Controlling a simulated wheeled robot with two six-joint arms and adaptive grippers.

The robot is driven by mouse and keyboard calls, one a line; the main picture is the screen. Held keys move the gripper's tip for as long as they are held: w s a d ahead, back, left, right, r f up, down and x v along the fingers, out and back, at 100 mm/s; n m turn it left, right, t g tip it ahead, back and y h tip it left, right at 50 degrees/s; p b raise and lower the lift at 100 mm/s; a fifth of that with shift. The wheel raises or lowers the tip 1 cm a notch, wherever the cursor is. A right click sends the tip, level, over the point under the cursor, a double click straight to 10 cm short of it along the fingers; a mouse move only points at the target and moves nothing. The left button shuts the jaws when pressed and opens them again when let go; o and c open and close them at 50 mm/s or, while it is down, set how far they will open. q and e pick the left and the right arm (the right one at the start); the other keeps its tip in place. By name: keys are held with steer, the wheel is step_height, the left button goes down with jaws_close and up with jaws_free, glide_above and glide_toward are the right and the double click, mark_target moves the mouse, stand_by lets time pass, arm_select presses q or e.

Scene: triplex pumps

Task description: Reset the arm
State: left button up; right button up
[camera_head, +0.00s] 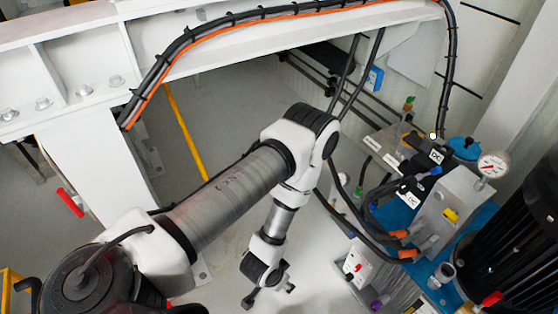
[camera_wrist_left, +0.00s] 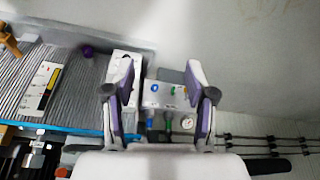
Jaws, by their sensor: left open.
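My left arm (camera_head: 240,190) comes in from the lower left of the head view, reaches to the middle and bends down. My left gripper (camera_head: 268,294) hangs at its end, low in the middle of the view. In the left wrist view the gripper (camera_wrist_left: 160,78) has its two purple-and-grey fingers spread apart. Nothing is held between them. A pale panel with coloured fittings (camera_wrist_left: 166,94) shows behind the gap between the fingers, apart from them as far as I can tell. My right gripper is not in view.
Pump equipment with a gauge (camera_head: 493,165), black hoses (camera_head: 345,205) and a blue base (camera_head: 485,222) stands to the right. A white beam (camera_head: 200,62) with cables crosses the top. A red-handled valve (camera_head: 70,202) is at left. Grey floor (camera_head: 225,115) is open behind my arm.

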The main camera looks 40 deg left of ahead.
arm_select(q)
steer(key=shift+s+a+r+g, duration=0.1)
steer(key=shift+s+r+g, duration=0.2)
steer(key=shift+s+r, duration=0.25)
steer(key=s+a+r+n+g, duration=0.1)
steer(key=s+r+n+g, duration=0.15)
steer(key=s+r, duration=0.45)
step_height(320, 180, up, 21)
steer(key=s+p, duration=0.1)
steer(key=p, duration=2.1)
steer(key=shift+r+m+g+y+p, duration=0.15)
steer(key=shift+m+g+y+p, duration=0.15)
steer(key=shift+m+g+p, duration=0.15)
steer(key=shift+s, duration=0.15)
